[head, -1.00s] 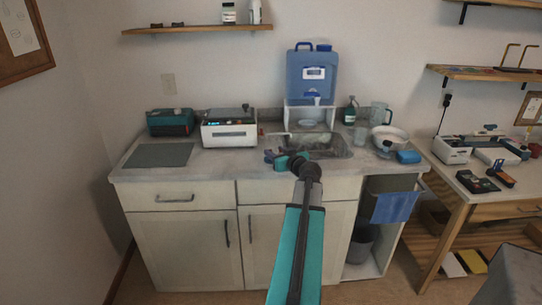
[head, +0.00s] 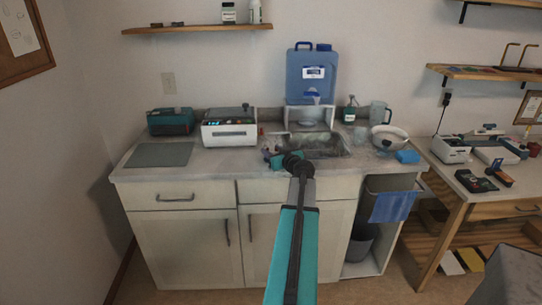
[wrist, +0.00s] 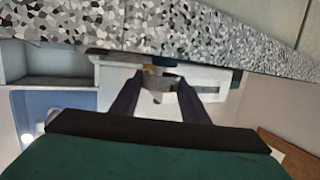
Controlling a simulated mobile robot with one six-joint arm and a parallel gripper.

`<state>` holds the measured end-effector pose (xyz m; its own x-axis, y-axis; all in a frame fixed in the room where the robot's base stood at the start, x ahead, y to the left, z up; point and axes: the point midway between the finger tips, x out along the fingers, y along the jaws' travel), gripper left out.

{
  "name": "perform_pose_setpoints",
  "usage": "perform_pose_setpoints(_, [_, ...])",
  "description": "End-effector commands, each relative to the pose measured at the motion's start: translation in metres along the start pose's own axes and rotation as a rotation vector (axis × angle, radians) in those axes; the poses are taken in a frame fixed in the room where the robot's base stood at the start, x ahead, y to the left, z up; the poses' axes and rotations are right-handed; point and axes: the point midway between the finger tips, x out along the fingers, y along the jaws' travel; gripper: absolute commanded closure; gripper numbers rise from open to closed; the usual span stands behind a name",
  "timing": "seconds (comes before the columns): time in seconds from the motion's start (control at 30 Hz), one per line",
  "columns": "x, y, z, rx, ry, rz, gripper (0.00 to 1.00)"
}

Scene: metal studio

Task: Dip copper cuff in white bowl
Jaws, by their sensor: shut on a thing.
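The white bowl (head: 388,137) stands on the counter at the right of the sink in the head view. My gripper (head: 272,158) is over the counter near the sink's left front edge, well left of the bowl. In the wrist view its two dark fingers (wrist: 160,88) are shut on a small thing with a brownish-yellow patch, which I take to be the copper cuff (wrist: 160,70). Its shape is hard to make out. In the head view the cuff cannot be picked out. The inside of the bowl is only partly visible.
The sink (head: 318,146) lies between my gripper and the bowl. A blue water jug (head: 312,75) stands on a white stand behind it. A grey mat (head: 160,155) lies at far left.

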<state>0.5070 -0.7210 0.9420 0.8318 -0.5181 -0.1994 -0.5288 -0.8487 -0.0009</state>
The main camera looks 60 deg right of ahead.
Motion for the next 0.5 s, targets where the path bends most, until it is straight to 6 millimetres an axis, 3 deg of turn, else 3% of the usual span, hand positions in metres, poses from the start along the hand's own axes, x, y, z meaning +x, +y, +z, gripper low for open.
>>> perform_pose_setpoints(0.2, [0.003,0.0,0.018,0.0,0.001,0.001,0.8])
perform_pose_setpoints(0.5, [0.003,0.0,0.019,-0.001,0.001,0.001,0.8])
